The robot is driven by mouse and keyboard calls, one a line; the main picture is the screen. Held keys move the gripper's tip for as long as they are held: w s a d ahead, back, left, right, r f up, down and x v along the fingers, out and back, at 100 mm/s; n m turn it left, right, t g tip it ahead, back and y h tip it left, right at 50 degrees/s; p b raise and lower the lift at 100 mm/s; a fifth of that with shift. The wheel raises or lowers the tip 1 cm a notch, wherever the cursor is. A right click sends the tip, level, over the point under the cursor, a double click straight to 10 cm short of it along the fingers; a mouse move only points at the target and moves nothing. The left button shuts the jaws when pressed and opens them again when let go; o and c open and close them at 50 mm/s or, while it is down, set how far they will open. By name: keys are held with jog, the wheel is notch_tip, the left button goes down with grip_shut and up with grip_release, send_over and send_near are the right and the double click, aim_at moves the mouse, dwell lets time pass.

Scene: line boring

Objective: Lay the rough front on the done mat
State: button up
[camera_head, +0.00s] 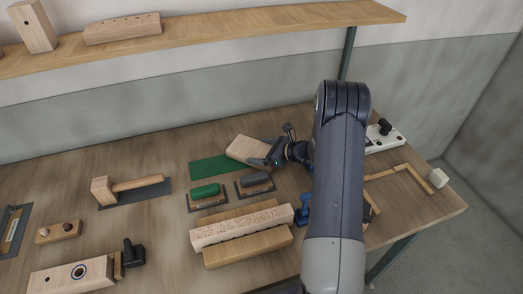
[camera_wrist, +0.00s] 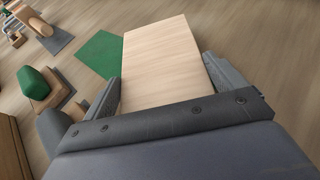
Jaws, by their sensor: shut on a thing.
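The rough front is a plain pale wooden board (camera_head: 247,149). My gripper (camera_head: 268,159) is shut on its near right end. In the wrist view the board (camera_wrist: 160,58) lies between my two fingers (camera_wrist: 162,88) and reaches away from them. The done mat appears to be the green mat (camera_head: 212,167) on the bench. The board covers the right part of the mat in the head view. In the wrist view the mat (camera_wrist: 100,54) shows to the left of the board. I cannot tell whether the board touches the mat or is held above it.
A green-topped block (camera_head: 205,191) and a grey-topped block (camera_head: 255,181) sit on dark pads in front of the mat. A mallet (camera_head: 130,188) lies on a grey mat to the left. A long speckled block (camera_head: 240,228) lies nearer. A shelf (camera_head: 200,40) runs above the bench.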

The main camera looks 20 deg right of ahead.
jog(key=o, duration=0.9)
jog(key=shift+r, duration=0.1)
jog(key=b+v, duration=0.2)
jog(key=v, duration=1)
jog(key=shift+a, duration=0.1)
